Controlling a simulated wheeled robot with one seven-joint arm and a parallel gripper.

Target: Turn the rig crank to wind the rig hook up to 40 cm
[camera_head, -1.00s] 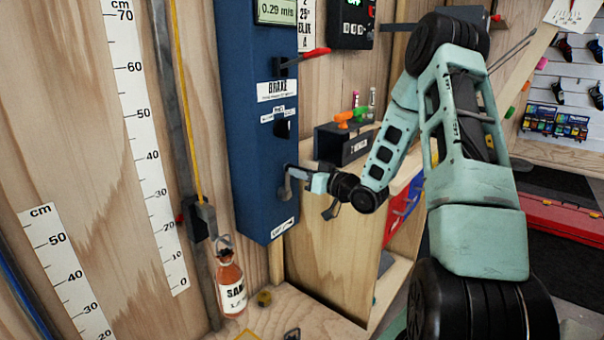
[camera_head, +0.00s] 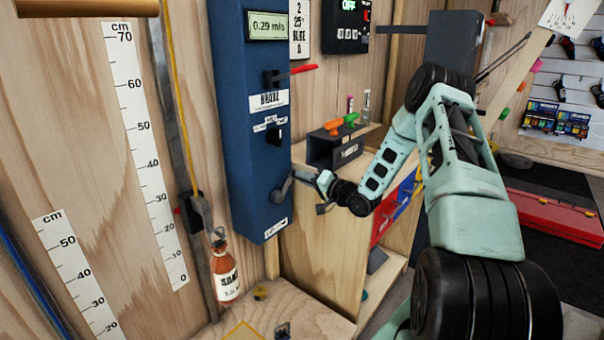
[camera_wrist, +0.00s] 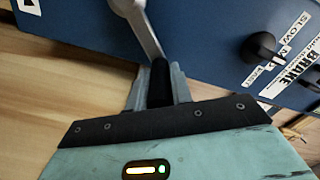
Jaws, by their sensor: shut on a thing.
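The grey rig crank (camera_head: 281,191) is on the lower front of the tall blue rig box (camera_head: 245,130). My gripper (camera_head: 307,179) reaches it from the right. In the wrist view, my gripper (camera_wrist: 159,90) is shut on the crank's black handle (camera_wrist: 160,80), with the grey crank arm (camera_wrist: 138,25) rising beyond it. The rig hook (camera_head: 205,212) hangs on the yellow line, left of the box. A brown bottle labelled SAND (camera_head: 226,275) hangs from it, above the wooden base. The hook is near the low marks of the taller cm scale (camera_head: 147,150); the oblique view hides the exact height.
A red brake lever (camera_head: 303,69) and a black knob (camera_head: 274,134) are on the box. The display reads 0.29 m/s. A second cm scale (camera_head: 75,265) stands at lower left. A wooden cabinet (camera_head: 325,250) with a dark box (camera_head: 335,150) stands close by my gripper.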

